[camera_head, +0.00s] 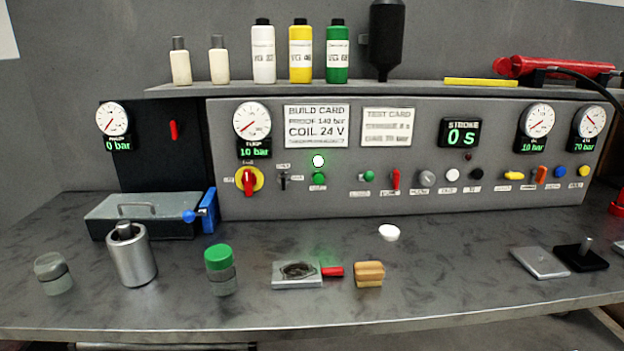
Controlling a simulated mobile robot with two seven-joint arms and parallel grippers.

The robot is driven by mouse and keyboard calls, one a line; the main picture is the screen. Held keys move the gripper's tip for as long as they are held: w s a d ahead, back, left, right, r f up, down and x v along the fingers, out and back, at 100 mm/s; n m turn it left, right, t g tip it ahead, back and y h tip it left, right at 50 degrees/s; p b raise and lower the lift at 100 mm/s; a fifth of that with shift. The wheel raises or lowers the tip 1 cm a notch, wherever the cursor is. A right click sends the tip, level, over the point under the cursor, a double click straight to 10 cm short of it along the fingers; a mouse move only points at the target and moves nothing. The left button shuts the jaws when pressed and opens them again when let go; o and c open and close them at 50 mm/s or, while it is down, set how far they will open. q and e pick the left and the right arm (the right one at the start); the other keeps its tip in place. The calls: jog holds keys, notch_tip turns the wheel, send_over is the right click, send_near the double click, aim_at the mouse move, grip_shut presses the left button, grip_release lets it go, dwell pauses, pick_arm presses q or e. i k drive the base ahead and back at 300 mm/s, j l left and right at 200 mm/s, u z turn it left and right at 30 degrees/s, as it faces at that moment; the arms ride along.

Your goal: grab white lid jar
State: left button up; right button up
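No jar with a clearly white lid shows. A small jar with a dull grey lid (51,273) stands upright at the far left of the bench. A similar jar with a green lid (219,270) stands upright left of the middle. A small round white piece (388,232) lies on the bench right of the middle; I cannot tell whether it is a loose lid or a dish. Neither of my grippers is in view.
The bench (440,275) is clear right of the wooden block (369,274). A steel cylinder (131,256) stands between the jars. A metal plate with a red handle (298,274) lies mid-bench. A control panel (420,150) and a bottle shelf (375,88) close off the back.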

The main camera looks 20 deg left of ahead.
aim_at(52, 270)
jog(key=k+j, duration=0.1)
jog(key=j, duration=2.2)
jog(key=k+j, duration=0.15)
jog(key=j, duration=0.95)
